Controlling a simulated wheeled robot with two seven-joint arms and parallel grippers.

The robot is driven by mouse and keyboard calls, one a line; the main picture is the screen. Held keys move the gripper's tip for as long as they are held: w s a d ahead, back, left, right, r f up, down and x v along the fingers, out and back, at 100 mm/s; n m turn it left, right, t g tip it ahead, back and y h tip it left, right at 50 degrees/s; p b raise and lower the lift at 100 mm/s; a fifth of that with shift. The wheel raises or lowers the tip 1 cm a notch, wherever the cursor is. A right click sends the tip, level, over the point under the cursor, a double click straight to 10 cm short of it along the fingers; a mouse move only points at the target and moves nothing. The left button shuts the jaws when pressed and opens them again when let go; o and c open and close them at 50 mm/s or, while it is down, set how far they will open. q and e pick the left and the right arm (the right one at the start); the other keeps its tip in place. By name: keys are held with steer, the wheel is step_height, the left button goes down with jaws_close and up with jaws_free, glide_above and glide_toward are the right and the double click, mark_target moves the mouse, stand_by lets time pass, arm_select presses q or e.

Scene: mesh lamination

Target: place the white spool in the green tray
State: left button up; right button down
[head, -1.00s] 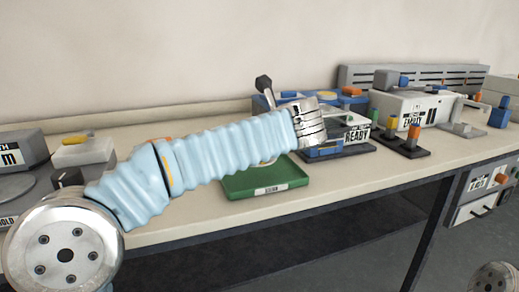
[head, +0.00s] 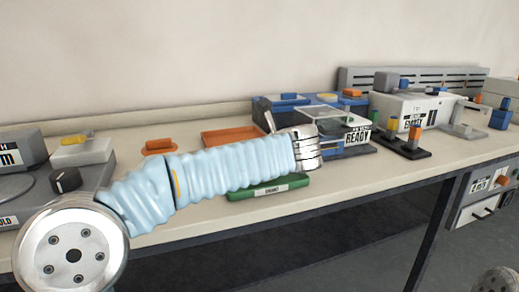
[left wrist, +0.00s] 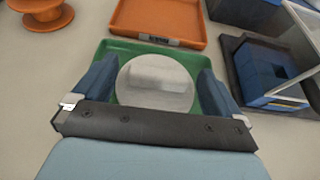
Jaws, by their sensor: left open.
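The white spool (left wrist: 155,84) shows in the left wrist view as a pale disc with a raised bar-like middle. It appears within the outline of the green tray (left wrist: 125,47), between my left gripper's blue fingers. My left gripper (left wrist: 156,70) is open, with one finger on each side of the spool; whether they touch it is unclear. In the head view my left arm hides the spool and most of the green tray (head: 268,189), leaving its labelled front edge. My right gripper is not in view.
An orange tray (head: 231,137) lies behind the green one. An orange spool (head: 160,146) stands to its left; it also shows in the left wrist view (left wrist: 45,14). The table's front edge is near the green tray.

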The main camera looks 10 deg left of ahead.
arm_select(q)
steer(key=shift+r, duration=0.2)
steer(key=v, duration=1.2)
steer(key=shift+p, duration=0.35)
steer(key=shift+d+f, duration=0.1)
steer(key=shift+f, duration=0.05)
